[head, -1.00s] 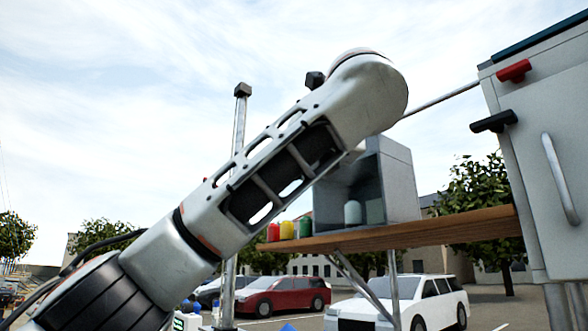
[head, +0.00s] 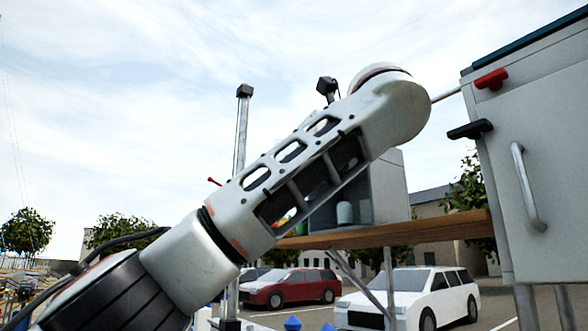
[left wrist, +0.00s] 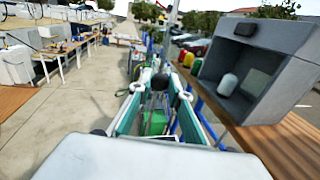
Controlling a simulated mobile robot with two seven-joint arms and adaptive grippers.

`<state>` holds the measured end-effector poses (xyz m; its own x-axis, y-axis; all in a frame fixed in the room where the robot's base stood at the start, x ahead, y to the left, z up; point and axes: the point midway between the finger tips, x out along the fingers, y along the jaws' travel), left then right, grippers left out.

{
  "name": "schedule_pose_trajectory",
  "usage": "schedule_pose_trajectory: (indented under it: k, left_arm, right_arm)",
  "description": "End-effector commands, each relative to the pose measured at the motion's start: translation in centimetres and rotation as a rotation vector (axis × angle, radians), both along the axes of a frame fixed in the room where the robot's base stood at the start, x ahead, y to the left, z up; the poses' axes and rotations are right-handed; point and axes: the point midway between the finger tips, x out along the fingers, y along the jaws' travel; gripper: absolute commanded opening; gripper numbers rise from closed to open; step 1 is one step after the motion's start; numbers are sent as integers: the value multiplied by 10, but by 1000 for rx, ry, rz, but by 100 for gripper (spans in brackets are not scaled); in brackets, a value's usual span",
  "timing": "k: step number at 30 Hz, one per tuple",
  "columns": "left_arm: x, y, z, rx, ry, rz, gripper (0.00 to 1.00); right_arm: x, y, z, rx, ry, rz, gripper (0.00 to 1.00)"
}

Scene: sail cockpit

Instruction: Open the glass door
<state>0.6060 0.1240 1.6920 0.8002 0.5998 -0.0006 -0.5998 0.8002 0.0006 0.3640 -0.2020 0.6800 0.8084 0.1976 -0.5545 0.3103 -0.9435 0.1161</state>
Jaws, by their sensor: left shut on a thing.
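A grey box (left wrist: 276,40) with an open-looking front stands on a wooden shelf, with a pale jar (left wrist: 228,85) inside. The grey box (head: 390,185) also shows in the head view, partly behind my left arm. No glass door stands out clearly in either view. My left gripper (left wrist: 158,95) shows in the left wrist view, to the left of the box and apart from its body. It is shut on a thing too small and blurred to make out. In the head view my forearm hides the gripper. My right gripper is in neither view.
The wooden shelf (head: 430,227) runs below the box. A white cabinet (head: 515,130) with a curved handle stands at the right. Red, yellow and green canisters (left wrist: 190,55) stand beyond the box.

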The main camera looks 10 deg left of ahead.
Motion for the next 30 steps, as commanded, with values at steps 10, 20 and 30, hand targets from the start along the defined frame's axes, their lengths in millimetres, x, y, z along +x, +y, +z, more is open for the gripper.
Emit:
schedule_pose_trajectory:
  k: [10,20,30]
  left_arm:
    - [-1,0,1,0,-4,1,31]
    - [0,0,0,0,-1,1,35]
    - [-1,3,0,-1,-1,-5,35]
  right_arm:
    - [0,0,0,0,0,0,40]
    - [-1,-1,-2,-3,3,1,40]
    - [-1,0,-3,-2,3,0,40]
